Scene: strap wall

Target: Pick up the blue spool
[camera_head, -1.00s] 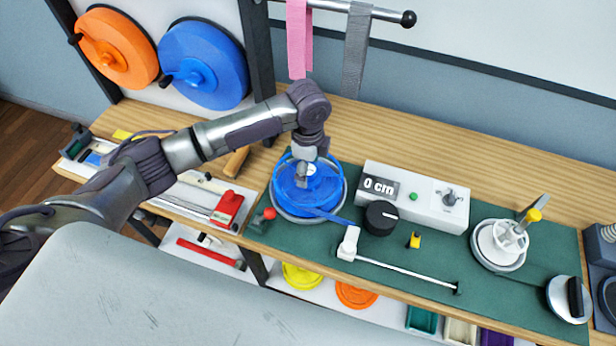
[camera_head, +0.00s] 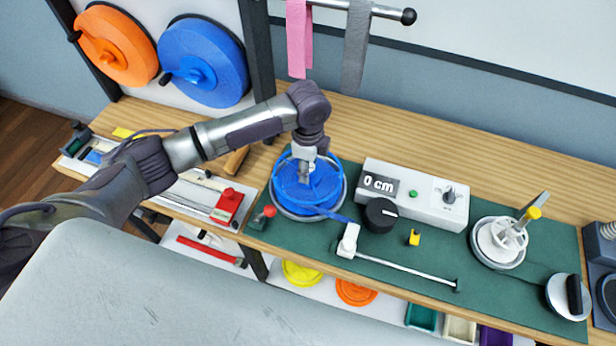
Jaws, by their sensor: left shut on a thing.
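The blue spool (camera_head: 322,193) is at the left end of the green mat, over a round grey base (camera_head: 291,215). Its blue strap (camera_head: 333,215) runs right toward a white guide piece (camera_head: 348,241). My left gripper (camera_head: 304,178) points down at the spool's middle and is shut on it. The gripper and wrist hide part of the spool's centre and back. I cannot tell whether the spool is clear of the base. My right gripper is not in view.
A white length counter (camera_head: 425,208) reading 0 cm stands right of the spool, with a black knob (camera_head: 380,215) in front. A red-tipped lever (camera_head: 268,212) is close on the left. A white winder (camera_head: 498,244) stands farther right. Pink (camera_head: 299,40) and grey (camera_head: 356,48) straps hang behind.

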